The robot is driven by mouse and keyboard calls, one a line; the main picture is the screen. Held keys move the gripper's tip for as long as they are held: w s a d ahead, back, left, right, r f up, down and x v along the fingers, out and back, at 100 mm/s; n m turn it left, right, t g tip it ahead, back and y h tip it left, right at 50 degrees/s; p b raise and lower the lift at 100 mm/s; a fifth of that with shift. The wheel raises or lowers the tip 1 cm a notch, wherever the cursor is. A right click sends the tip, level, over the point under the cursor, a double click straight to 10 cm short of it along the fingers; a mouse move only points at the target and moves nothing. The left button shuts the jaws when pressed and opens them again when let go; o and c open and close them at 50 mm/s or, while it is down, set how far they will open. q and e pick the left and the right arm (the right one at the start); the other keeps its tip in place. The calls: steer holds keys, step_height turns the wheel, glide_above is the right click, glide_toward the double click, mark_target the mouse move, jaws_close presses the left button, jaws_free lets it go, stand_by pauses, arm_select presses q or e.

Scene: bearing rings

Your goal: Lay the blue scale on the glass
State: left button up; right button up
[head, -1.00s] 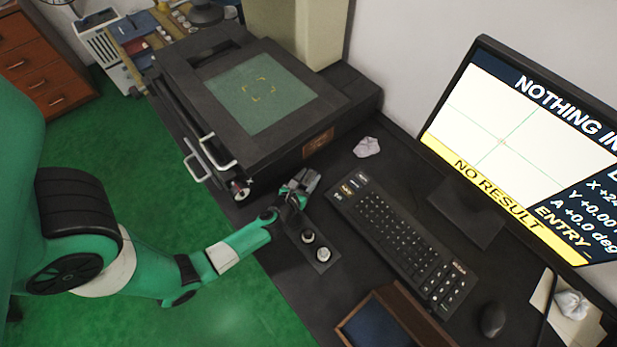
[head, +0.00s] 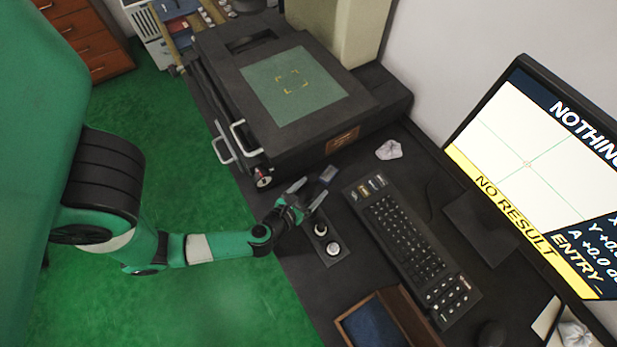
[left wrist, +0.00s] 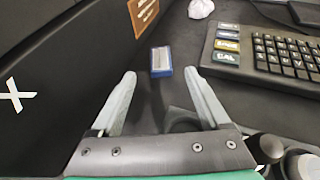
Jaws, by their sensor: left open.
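The blue scale (head: 328,174) is a small block with a pale top on the dark desk, in front of the machine. It also shows in the left wrist view (left wrist: 161,61), just beyond my fingertips. My left gripper (head: 309,190) is open and empty, low over the desk, its spread fingers pointing at the scale. The fingers also show in the left wrist view (left wrist: 160,78). The glass (head: 275,95) is a green-tinted pane with yellow corner marks on top of the dark machine. It is bare. My right gripper is not in view.
The keyboard (head: 410,240) lies right of the scale, with a crumpled white cloth (head: 389,150) behind it. Knobs (head: 333,248) stand close to my left gripper. Machine handles (head: 243,140) jut out at its front. An open box (head: 380,320) and monitor (head: 535,165) stand further right.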

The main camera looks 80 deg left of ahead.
arm_select(q)
steer(key=shift+v, duration=0.85)
